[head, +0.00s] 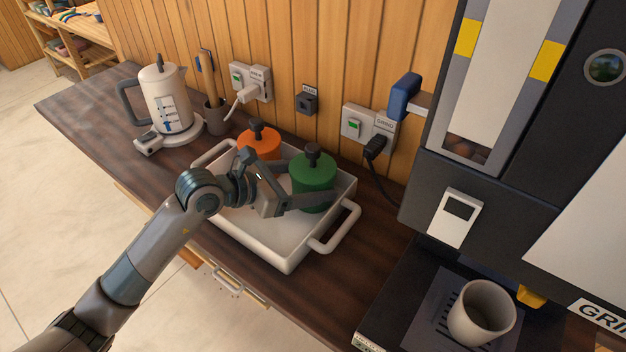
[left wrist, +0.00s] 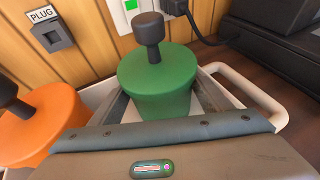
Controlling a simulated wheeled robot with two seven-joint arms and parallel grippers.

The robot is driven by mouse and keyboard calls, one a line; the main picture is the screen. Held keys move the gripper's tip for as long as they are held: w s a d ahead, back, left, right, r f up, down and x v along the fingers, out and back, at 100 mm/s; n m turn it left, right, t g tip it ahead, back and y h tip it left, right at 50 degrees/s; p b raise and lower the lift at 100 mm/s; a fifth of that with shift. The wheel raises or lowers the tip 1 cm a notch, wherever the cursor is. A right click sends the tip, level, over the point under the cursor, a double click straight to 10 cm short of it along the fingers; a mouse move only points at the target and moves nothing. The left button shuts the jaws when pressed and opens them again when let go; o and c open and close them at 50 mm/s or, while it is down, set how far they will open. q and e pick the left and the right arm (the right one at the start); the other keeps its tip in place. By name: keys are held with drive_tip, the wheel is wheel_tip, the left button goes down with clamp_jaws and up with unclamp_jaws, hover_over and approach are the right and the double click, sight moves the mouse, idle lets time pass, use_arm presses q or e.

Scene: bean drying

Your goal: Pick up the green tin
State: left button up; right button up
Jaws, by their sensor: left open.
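The green tin (head: 314,182) has a dark knob on its lid and stands upright in the right part of a white tray (head: 285,262). In the left wrist view the green tin (left wrist: 160,82) is straight ahead, between the two fingers. My left gripper (head: 298,190) reaches in from the left, open, with its fingers around the tin's sides. I cannot tell whether the fingers touch it. The tin's lower part is partly hidden by a finger. My right gripper is not in view.
An orange tin (head: 259,142) stands in the tray left of the green one, near my wrist. The tray's handle (head: 336,228) is at the right. A white kettle (head: 165,98) is at the back left. A grinder with a cup (head: 482,312) stands at the right.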

use_arm(q)
drive_tip(key=shift+w+d+f, duration=0.15)
drive_tip(key=shift+d+f, duration=0.05)
drive_tip(key=shift+d, duration=0.1)
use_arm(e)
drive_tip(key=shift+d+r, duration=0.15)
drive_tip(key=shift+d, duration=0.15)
use_arm(q)
drive_tip(key=shift+c, duration=0.7)
drive_tip(key=shift+r, duration=0.1)
drive_tip(key=c, duration=0.8)
